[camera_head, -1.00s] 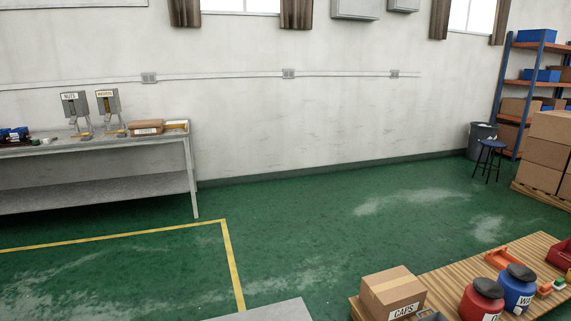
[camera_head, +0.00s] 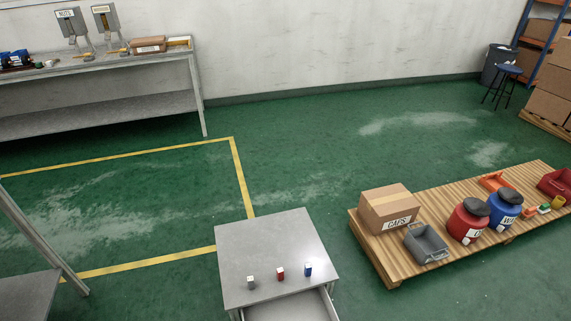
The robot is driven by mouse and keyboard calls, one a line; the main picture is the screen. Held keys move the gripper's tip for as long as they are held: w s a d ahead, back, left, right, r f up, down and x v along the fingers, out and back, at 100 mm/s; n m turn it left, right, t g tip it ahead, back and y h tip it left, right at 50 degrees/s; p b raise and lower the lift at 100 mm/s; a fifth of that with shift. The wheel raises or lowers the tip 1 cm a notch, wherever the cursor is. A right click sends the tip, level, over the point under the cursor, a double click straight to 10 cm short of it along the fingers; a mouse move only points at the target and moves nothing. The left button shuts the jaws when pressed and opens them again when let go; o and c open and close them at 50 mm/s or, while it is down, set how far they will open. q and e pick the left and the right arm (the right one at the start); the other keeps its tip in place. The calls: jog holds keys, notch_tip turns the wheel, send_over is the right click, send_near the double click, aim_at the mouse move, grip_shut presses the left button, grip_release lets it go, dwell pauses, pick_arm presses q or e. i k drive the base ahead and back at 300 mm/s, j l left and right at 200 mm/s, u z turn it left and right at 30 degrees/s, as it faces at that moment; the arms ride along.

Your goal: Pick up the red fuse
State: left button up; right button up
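The red fuse (camera_head: 280,273) is a small red block with a light top. It stands upright on the grey metal cabinet top (camera_head: 262,240) at the lower middle of the head view. A grey fuse (camera_head: 251,282) stands to its left and a blue fuse (camera_head: 308,269) to its right, both apart from it. A drawer (camera_head: 292,306) below the top is pulled open at the front. Neither of my grippers shows in this view.
A wooden pallet (camera_head: 382,261) at the right holds a cardboard box (camera_head: 390,208), a grey bin (camera_head: 426,244), a red jug (camera_head: 467,222) and a blue jug (camera_head: 503,211). A long workbench (camera_head: 100,64) stands at the wall. Green floor between them is clear.

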aim_at(280, 272)
jog(key=k, duration=0.55)
jog(key=k+u, duration=0.35)
jog(key=k+j+u, duration=0.2)
jog(key=k+u, duration=0.2)
jog(key=i+l+u, duration=0.15)
jog(key=l+u, duration=0.15)
jog(key=i+l+u, duration=0.15)
jog(key=l+u, duration=0.15)
jog(key=i+l, duration=0.15)
jog(key=l, duration=0.35)
jog(key=i+l, duration=0.15)
jog(key=l, duration=0.4)
jog(key=i+l, duration=0.15)
jog(key=l, duration=0.35)
jog(key=i+l, duration=0.2)
jog(key=l, duration=0.35)
jog(key=i+l, duration=0.15)
jog(key=l, duration=0.35)
jog(key=i+l, duration=0.15)
jog(key=l, duration=0.35)
jog(key=i+l, duration=0.15)
jog(key=l, duration=0.4)
jog(key=i+l, duration=0.15)
jog(key=l, duration=0.35)
